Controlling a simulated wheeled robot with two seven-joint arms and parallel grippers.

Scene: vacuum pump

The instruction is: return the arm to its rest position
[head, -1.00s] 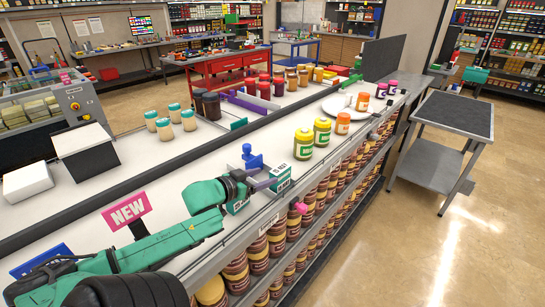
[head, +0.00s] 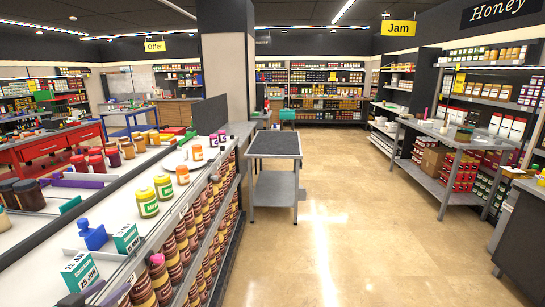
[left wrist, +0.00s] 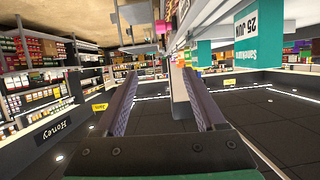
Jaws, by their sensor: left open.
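In the head view only a small grey piece, probably of this gripper, shows at the bottom left beside the price cards; the rest of the arm is outside the picture. Green and white price cards (head: 127,239) stand along the shelf's front edge, and one hangs close beside the fingers in the upside-down left wrist view (left wrist: 250,28). My right gripper is not in view.
The white shelf top (head: 125,188) carries a blue knobbed object (head: 92,236), yellow-lidded jars (head: 147,202) and orange jars (head: 182,174). A grey cart (head: 274,144) stands in the aisle. The floor (head: 340,235) to its right is open, up to shelving (head: 450,150).

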